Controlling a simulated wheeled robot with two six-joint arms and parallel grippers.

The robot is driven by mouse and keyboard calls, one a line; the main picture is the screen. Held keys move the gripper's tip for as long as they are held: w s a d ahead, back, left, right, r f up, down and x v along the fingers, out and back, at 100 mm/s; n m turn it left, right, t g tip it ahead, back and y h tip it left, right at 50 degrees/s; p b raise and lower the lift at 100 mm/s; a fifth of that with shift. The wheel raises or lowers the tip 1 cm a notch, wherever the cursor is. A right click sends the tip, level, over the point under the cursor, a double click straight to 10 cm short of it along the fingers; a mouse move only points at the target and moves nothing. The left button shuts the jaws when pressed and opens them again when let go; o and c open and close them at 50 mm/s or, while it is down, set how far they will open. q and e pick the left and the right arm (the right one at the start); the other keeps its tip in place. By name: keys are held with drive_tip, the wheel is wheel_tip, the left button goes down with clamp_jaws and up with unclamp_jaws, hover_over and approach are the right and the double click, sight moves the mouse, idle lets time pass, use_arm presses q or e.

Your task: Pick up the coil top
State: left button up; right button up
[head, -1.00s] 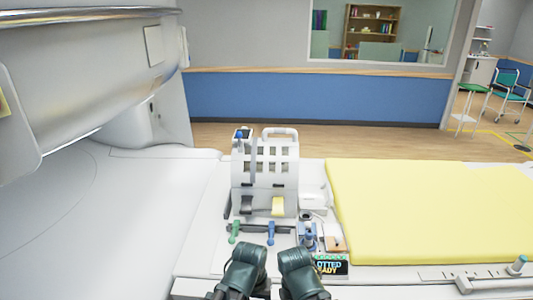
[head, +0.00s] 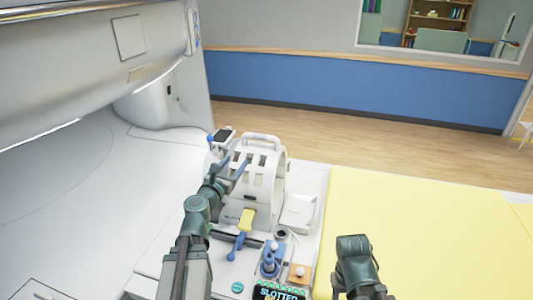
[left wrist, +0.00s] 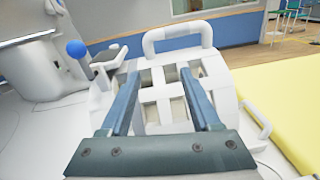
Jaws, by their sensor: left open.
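The coil top (head: 268,178) is a white, curved shell with square openings and a loop handle (head: 262,137). It stands upright on the white table, and its handle also shows in the left wrist view (left wrist: 178,38). My left gripper (head: 233,166) is open at the left front of the shell, overlapping it in the head view. In the left wrist view its two blue-grey fingers (left wrist: 160,76) point at the openings below the handle, with nothing held between them. I cannot tell whether they touch the shell. Of my right arm only a dark green part shows; its gripper is not visible.
A yellow mat (head: 400,225) lies to the right. A blue post (head: 270,258), an orange block (head: 299,272) and a lit sign (head: 277,292) are in front. A blue ball (left wrist: 76,48) and a small dark-topped unit (left wrist: 106,57) stand left of the shell. The scanner bore is at left.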

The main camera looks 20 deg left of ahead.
sight(244, 141)
use_arm(q)
drive_tip(key=shift+w+a+r+n+y, duration=0.15)
drive_tip(key=shift+a+n+y, duration=0.1)
drive_tip(key=shift+a+n, duration=0.2)
drive_tip(key=shift+w+a+r+n+y, duration=0.15)
drive_tip(key=shift+a+n+y, duration=0.1)
drive_tip(key=shift+a+n, duration=0.15)
drive_tip(key=w, duration=1.3)
drive_tip(key=shift+w+a, duration=0.25)
drive_tip(key=shift+w, duration=0.05)
drive_tip(key=shift+s, duration=0.1)
clamp_jaws()
idle(0.5)
